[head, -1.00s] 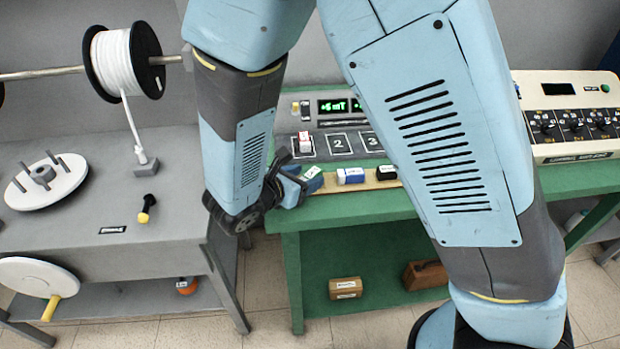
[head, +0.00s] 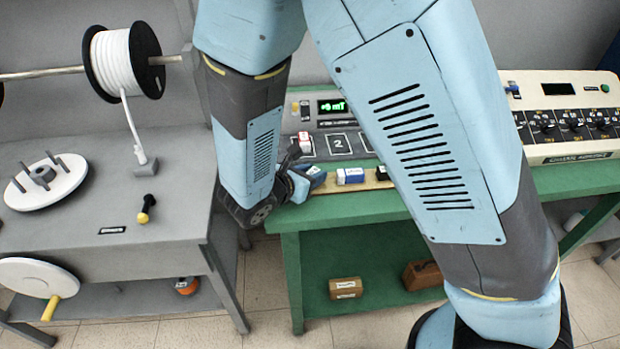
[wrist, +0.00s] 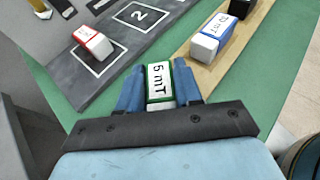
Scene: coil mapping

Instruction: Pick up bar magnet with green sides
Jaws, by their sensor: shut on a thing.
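The bar magnet with green sides (wrist: 159,80) has a white top marked 5 mT. In the wrist view it sits between the two blue fingers of my gripper (wrist: 160,92), which is shut on it. The green table top shows around it, and I cannot tell how high above the table it is. In the head view my gripper (head: 308,182) is at the table's left front edge, partly hidden behind my arm, and the magnet is hardly visible there.
A red-sided magnet (wrist: 92,42) stands on a marked square of the grey panel, left of square 2 (wrist: 139,15). A blue-sided magnet (wrist: 204,47) and a black one (wrist: 237,9) stand on the wooden strip (wrist: 181,54). A grey bench (head: 130,225) is left of the green table.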

